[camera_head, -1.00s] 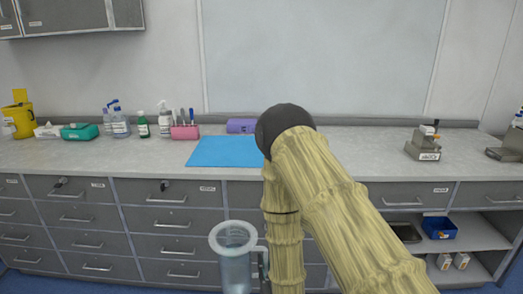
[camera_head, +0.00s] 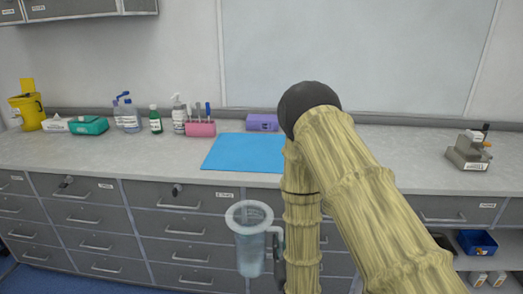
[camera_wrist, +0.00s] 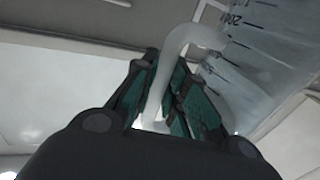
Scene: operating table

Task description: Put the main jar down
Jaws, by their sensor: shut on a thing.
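The main jar (camera_head: 249,240) is a clear, open-topped vessel with a handle on its right side. It hangs upright in front of the drawers, with its rim below the counter's edge. In the wrist view the jar (camera_wrist: 265,60) shows graduation marks, and its pale handle passes between my gripper's fingers. My gripper (camera_wrist: 165,95) is shut on that handle. In the head view my arm hides most of the gripper.
The grey counter (camera_head: 380,160) has a blue mat (camera_head: 240,152) on it, partly behind my arm. Several bottles, a pink rack (camera_head: 200,129), a purple box (camera_head: 262,122) and a yellow bin (camera_head: 27,110) stand along the back. A grey device (camera_head: 468,150) stands at right.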

